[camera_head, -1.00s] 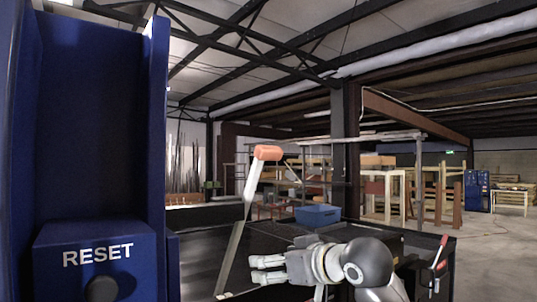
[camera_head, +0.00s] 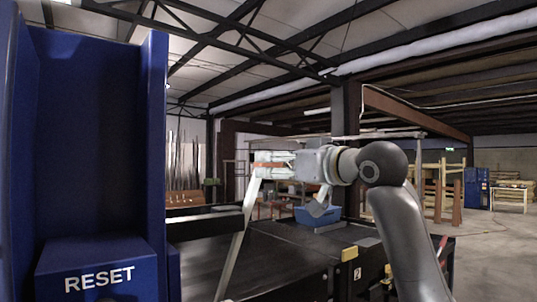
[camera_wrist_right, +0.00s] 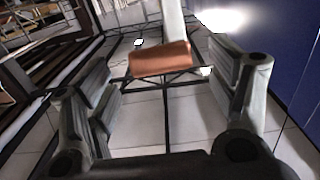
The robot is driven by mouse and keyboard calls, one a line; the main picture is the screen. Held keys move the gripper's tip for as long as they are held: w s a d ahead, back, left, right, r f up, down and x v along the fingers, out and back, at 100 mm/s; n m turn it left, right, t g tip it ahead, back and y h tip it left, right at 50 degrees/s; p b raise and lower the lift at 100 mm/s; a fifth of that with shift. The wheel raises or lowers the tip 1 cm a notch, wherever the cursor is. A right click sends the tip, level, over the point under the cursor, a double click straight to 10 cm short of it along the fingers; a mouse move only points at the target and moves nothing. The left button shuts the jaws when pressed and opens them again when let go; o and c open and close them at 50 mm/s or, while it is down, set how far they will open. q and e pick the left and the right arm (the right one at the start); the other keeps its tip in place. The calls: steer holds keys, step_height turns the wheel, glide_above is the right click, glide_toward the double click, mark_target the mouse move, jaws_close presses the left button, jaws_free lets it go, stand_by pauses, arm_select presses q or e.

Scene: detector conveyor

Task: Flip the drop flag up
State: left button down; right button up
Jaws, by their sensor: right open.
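The drop flag (camera_head: 241,232) is a pale, flat lever in the head view. It rises from the conveyor's near side, leaning slightly to the right. Its orange tip (camera_wrist_right: 160,59) shows in the wrist view between the two fingers, with gaps on both sides. My right gripper (camera_head: 266,165) is level with the top of the flag and comes in from the right. It is open and partly covers the orange tip in the head view. Whether a finger touches the flag cannot be told. My left gripper is not in view.
A blue housing with a RESET box (camera_head: 98,268) stands close on the left, and its blue wall also shows in the wrist view (camera_wrist_right: 290,50). The dark conveyor (camera_head: 285,262) runs behind the flag. A blue bin (camera_head: 325,218) sits farther back.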

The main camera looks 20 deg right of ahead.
mark_target(273, 164)
steer(key=p+x, duration=0.1)
steer(key=x, duration=0.2)
steer(key=shift+w+a+r+p, duration=0.15)
steer(key=shift+w+p, duration=0.1)
steer(key=shift+p, duration=0.05)
steer(key=shift+w+a, duration=0.1)
steer(key=shift+w, duration=0.35)
steer(key=shift+f, duration=0.2)
